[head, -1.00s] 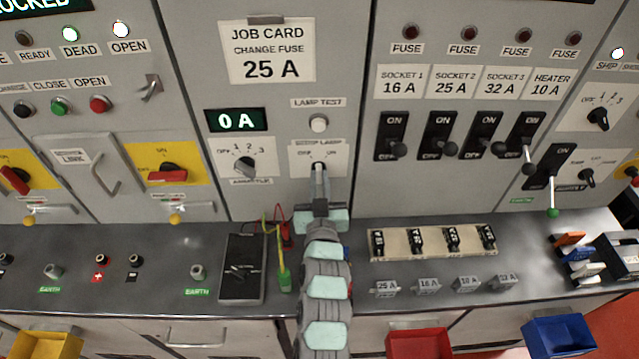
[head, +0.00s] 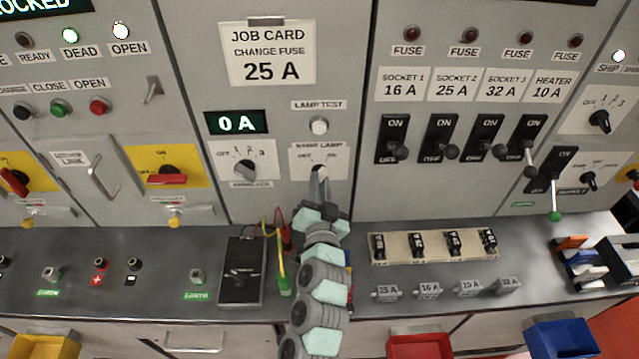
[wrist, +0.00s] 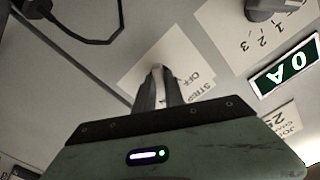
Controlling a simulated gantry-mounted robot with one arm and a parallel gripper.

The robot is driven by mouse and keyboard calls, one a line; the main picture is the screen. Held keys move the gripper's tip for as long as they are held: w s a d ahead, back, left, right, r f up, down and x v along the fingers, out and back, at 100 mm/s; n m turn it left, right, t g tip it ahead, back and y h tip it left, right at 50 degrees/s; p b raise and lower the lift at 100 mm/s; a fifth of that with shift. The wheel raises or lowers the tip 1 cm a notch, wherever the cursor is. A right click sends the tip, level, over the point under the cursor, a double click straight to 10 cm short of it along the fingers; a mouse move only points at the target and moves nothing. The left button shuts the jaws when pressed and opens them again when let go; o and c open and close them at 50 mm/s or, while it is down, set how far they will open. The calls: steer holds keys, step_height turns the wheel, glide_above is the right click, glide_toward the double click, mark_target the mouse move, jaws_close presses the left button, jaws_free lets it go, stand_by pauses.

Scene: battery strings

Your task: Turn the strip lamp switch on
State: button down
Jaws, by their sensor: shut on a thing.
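The strip lamp switch is a small rotary knob on a white plate (head: 337,160) marked STRIP LAMP, with OFF on the left and ON on the right. The plate sits below the lamp test button (head: 319,126). My gripper (head: 319,172) reaches up from below and is shut on the switch knob. In the wrist view the gripper's two fingers (wrist: 158,82) close around the knob over the plate (wrist: 189,68), where OFF and STRIP show upside down. The fingers hide most of the knob, so I cannot tell which way it points. The strip lamp itself is not identifiable.
An ammeter selector (head: 245,170) is left of the switch, below the 0 A display (head: 236,122). Black socket levers (head: 394,140) stand out at right. The bench below holds a meter (head: 242,270), cables and a fuse block (head: 435,245).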

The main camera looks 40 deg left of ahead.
stand_by(0.3)
steer(key=c, duration=1.4)
jaws_free()
steer(key=shift+c, duration=0.2)
steer(key=v, duration=1.1)
steer(key=shift+b, duration=0.4)
